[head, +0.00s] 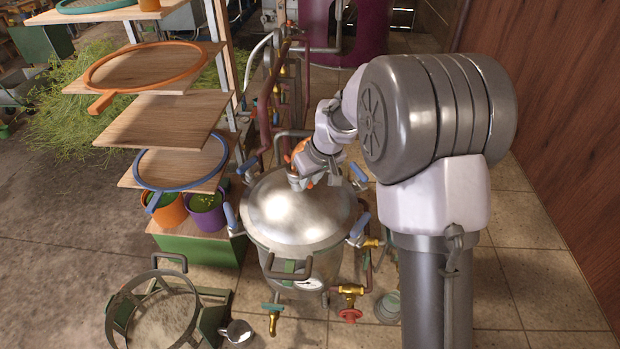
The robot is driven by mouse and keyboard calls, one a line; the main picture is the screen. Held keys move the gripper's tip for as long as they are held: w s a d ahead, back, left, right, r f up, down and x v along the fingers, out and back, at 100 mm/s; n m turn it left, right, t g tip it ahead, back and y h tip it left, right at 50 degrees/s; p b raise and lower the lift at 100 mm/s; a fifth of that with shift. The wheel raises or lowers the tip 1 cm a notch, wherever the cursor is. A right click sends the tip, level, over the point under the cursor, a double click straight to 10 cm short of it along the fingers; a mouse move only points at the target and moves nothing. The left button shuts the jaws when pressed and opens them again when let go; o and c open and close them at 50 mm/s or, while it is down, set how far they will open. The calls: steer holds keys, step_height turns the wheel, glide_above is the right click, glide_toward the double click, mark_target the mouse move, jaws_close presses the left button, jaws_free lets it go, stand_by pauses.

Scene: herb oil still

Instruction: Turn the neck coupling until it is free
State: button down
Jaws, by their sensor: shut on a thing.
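The still's domed metal lid (300,212) sits on the steel pot (284,264) in the middle of the head view. Blue-handled clamps (230,218) stand around its rim. My gripper (304,179) reaches down from the right to the back top of the lid. It is shut on the neck coupling, which is mostly hidden by the fingers and wrist. A bent grey pipe (293,134) rises just behind the gripper. The coupling's threads and how far it is turned cannot be seen.
Wooden shelves with an orange-rimmed sieve (146,66) and a blue-rimmed sieve (181,162) stand close on the left. Copper pipes rise behind the still. Brass valves (350,292) stick out at the front. A wood-panelled wall (553,120) bounds the right; tiled floor there is clear.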

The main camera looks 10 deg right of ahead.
stand_by(0.9)
steer(key=a+m+h, duration=0.1)
steer(key=m, duration=0.1)
steer(key=a+m+b, duration=0.1)
steer(key=m, duration=0.1)
steer(key=shift+s+a+f+h, duration=0.1)
steer(key=shift+a+h, duration=0.25)
steer(key=shift+h, duration=0.05)
steer(key=m+b, duration=0.1)
steer(key=a+m+h+b, duration=0.1)
steer(key=m+b, duration=0.1)
steer(key=shift+w+a+f, duration=0.1)
steer(key=shift+w+a, duration=0.1)
steer(key=shift+a, duration=0.1)
steer(key=m+b, duration=0.1)
steer(key=a+m+h+b, duration=0.1)
steer(key=shift+w+a+m, duration=0.15)
steer(key=shift+w+m, duration=0.15)
steer(key=shift+m, duration=0.1)
steer(key=shift+w+a+r+m+g+h, duration=0.1)
steer(key=shift+w+a+m+g+h, duration=0.2)
steer(key=shift+m, duration=0.5)
steer(key=shift+w+a+r+m+g+h, duration=0.15)
steer(key=shift+w+a+m, duration=0.15)
steer(key=shift+m, duration=0.5)
steer(key=shift+w+a+r+m+g+h, duration=0.1)
steer(key=shift+w+a+m+g+h, duration=0.2)
steer(key=shift+m, duration=0.5)
